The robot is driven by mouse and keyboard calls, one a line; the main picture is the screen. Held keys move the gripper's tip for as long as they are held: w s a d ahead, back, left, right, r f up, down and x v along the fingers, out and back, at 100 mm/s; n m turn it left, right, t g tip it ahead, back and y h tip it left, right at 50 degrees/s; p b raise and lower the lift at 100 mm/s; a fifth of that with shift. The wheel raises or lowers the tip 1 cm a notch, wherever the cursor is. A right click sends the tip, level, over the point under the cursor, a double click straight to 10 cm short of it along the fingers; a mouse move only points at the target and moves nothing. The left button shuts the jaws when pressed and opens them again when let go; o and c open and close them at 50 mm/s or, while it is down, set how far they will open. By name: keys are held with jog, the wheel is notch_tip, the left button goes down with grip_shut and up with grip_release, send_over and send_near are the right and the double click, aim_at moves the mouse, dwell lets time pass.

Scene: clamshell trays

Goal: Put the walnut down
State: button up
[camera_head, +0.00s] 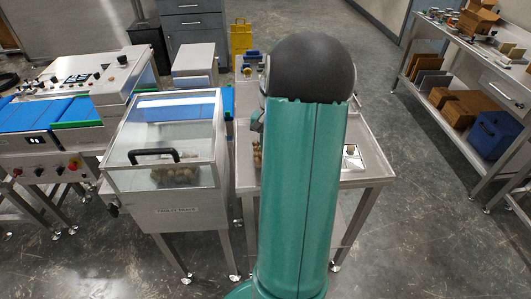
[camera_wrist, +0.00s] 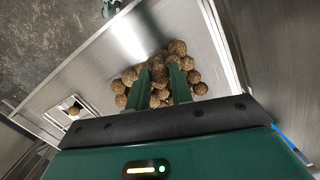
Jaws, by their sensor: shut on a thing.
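In the wrist view my gripper (camera_wrist: 161,68) has its two green fingers close together over a pile of brown walnuts (camera_wrist: 190,64). It is shut on a walnut (camera_wrist: 160,75) between the fingers, partly hidden by them and hard to tell from the pile behind. Several walnuts lie around and beyond the fingertips in a metal tray (camera_wrist: 110,58). In the head view my arm covers the gripper, and only a few walnuts (camera_head: 257,153) show left of it on the metal table (camera_head: 376,168).
In the head view, a clear-lidded box (camera_head: 170,115) with walnuts inside stands left of the table. A shelf bench (camera_head: 470,70) stands at the right.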

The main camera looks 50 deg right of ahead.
jog(key=f, duration=0.1)
jog(key=w+d+f, duration=0.2)
jog(key=shift+w+f, duration=0.25)
jog(key=shift+f, duration=0.15)
jog(key=shift+w+d+f, duration=0.1)
jog(key=shift+d+f, duration=0.05)
jog(key=shift+f, duration=1.5)
jog(key=shift+f, duration=0.1)
jog(key=o, duration=0.9)
jog(key=shift+o, duration=0.2)
notch_tip(320, 180, up, 12)
jog(key=d, duration=0.1)
jog(key=shift+w+d, duration=0.2)
